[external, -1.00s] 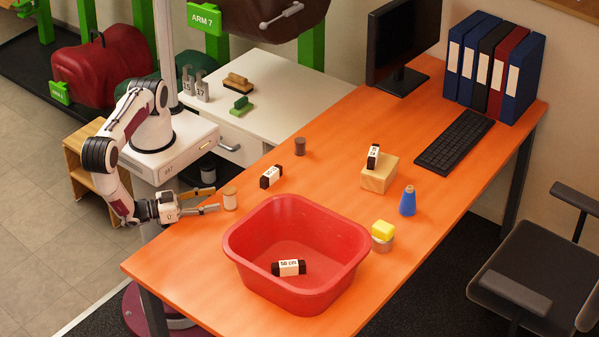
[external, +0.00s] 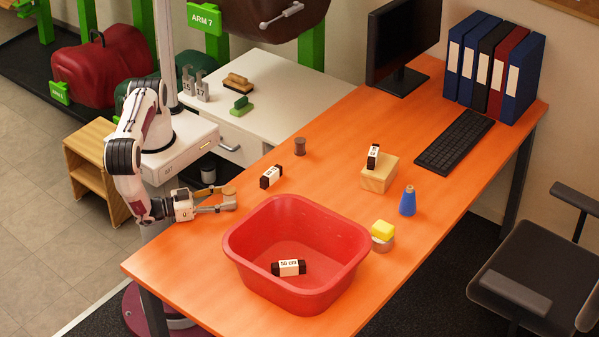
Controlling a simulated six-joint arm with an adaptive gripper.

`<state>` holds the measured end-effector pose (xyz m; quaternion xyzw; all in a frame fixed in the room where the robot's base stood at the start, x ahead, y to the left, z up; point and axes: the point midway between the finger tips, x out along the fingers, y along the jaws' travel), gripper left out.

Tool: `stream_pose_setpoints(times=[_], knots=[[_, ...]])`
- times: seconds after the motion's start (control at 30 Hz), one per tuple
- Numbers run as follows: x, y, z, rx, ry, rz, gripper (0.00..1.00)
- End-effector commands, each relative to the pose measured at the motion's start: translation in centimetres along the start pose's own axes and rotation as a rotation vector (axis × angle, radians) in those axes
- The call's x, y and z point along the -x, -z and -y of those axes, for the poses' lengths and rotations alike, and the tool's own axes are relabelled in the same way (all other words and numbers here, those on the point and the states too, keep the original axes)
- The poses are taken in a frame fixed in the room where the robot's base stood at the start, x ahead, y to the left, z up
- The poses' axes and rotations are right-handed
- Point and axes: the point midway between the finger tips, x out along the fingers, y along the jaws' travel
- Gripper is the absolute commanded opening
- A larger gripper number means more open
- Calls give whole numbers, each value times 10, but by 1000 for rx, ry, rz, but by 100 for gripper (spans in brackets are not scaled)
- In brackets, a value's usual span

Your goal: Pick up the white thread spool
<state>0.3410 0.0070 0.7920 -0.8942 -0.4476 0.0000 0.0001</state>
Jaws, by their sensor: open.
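The white thread spool (external: 229,191) stands upright on the orange table, just left of the red tub; its wooden top shows and its white side is largely hidden by a finger. My gripper (external: 229,199) is low over the table with its fingers pointing right. The fingers are open, one on the far side and one on the near side of the spool. Whether either finger touches it, I cannot tell.
The red tub (external: 243,262) stands close to the right of my gripper, with a black-and-white labelled block (external: 289,268) inside. Another labelled block (external: 271,177) and a dark brown spool (external: 300,146) stand beyond. The table's left front area is clear.

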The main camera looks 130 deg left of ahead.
Motion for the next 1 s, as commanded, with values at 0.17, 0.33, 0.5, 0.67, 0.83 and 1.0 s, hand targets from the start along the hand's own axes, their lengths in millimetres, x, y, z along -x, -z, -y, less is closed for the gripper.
stream_pose_setpoints(times=[0.17,0.33,0.5,0.67,0.83,1.0], knots=[[0,0,0,0,0,0,48],[0,0,0,0,0,0,48],[0,0,0,0,0,0,22],[0,0,0,0,0,0,6],[0,0,0,0,0,0,6],[0,2,0,0,0,0,6]])
